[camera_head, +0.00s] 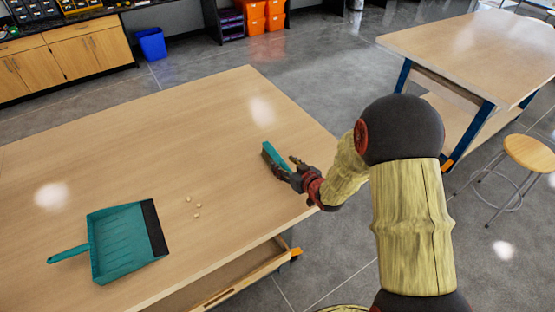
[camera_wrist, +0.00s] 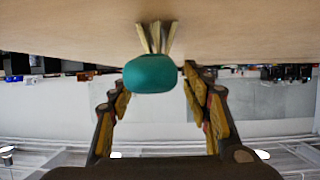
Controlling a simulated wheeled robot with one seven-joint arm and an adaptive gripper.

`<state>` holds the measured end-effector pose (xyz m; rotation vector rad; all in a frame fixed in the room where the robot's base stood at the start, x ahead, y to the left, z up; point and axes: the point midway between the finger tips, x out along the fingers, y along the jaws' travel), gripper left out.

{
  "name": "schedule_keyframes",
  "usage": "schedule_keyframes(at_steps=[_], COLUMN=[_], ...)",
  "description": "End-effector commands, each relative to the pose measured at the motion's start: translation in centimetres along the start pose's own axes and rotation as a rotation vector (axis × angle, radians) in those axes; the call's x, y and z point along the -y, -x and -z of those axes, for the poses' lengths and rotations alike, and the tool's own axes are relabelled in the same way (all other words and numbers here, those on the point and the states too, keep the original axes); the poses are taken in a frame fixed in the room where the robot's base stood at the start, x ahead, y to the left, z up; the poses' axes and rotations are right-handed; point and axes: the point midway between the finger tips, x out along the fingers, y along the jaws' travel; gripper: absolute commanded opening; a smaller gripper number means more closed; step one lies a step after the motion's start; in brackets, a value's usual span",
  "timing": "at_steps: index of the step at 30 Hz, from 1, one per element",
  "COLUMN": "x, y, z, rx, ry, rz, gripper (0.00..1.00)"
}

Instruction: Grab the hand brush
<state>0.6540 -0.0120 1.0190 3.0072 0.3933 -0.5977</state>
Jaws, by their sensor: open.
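The hand brush (camera_head: 272,157) lies on the wooden table near its right edge, with a teal back. My gripper (camera_head: 296,174) is at the near end of the brush, low over the table. In the wrist view the brush's rounded teal end (camera_wrist: 152,73) faces me, with pale bristles (camera_wrist: 155,38) on the table side. The open fingers of my gripper (camera_wrist: 158,100) stand on either side, with the teal end at or just beyond their tips. Whether they touch it cannot be told. My gripper partly hides the brush's near end in the head view.
A teal dustpan (camera_head: 120,243) lies at the table's (camera_head: 190,120) near left. A second table (camera_head: 480,45) and a round stool (camera_head: 527,152) stand at the right. The table's middle is otherwise clear.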

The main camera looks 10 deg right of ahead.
Motion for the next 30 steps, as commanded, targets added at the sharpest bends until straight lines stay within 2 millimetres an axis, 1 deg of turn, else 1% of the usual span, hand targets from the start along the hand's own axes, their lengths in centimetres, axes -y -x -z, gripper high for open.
schedule_keyframes(at_steps=[1,3,6,9,16,30], x=[0.0,0.0,-0.1,-0.1,-0.1,-0.1], y=[-0.9,-1.9,-3.0,-3.5,-3.5,-3.5], z=[0.0,0.1,0.1,0.2,0.2,0.2], rx=[0.0,-0.001,0.0,0.0,0.0,0.0], ry=[0.001,0.002,0.001,0.0,0.0,0.0], rz=[0.002,0.002,0.001,0.0,0.0,0.0], gripper=[0.48,0.48,0.48,0.48,0.48,0.21])
